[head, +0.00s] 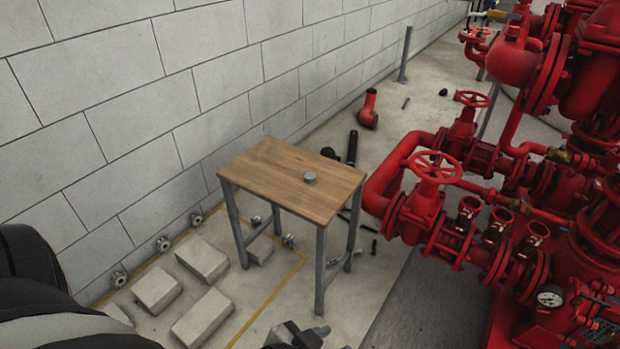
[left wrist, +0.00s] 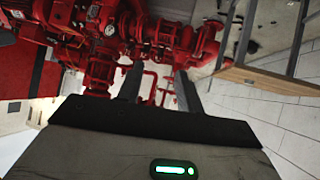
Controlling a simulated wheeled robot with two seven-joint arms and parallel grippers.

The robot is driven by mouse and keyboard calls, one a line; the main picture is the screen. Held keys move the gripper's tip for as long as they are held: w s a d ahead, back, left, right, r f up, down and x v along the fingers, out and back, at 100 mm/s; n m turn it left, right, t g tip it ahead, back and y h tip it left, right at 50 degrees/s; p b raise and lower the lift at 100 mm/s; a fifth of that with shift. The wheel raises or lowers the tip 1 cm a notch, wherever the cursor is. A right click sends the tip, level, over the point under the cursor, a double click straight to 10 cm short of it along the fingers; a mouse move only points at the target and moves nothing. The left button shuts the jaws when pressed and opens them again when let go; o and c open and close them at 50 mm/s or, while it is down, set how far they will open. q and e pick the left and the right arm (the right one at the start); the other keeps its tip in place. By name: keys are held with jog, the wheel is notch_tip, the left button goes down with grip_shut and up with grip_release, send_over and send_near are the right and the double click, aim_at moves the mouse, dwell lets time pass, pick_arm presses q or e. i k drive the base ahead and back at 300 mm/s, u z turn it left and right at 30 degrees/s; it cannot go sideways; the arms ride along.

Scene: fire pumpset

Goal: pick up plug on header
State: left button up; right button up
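The red header (head: 490,230) of the pumpset stands at the right in the head view, with several short upright outlets in a row. Their mouths look dark, and I cannot make out a plug on them for certain. A small grey round piece, perhaps a plug (head: 310,177), lies on the wooden table (head: 270,170). My left gripper (left wrist: 158,84) shows in the left wrist view with its two fingers apart and nothing between them. Red pipes (left wrist: 155,40) show beyond the fingers, with a gap. My right gripper is in neither view.
Red handwheels (head: 437,167) and a gauge (head: 549,296) stick out from the pumpset. Pale blocks (head: 203,318) and small metal fittings (head: 163,244) lie on the floor by the block wall (head: 130,110). The table top is mostly clear.

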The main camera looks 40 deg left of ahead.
aim_at(309, 177)
jog(key=k, duration=0.5)
jog(key=u, duration=1.9)
jog(key=i, duration=1.45)
jog(key=z, duration=2.3)
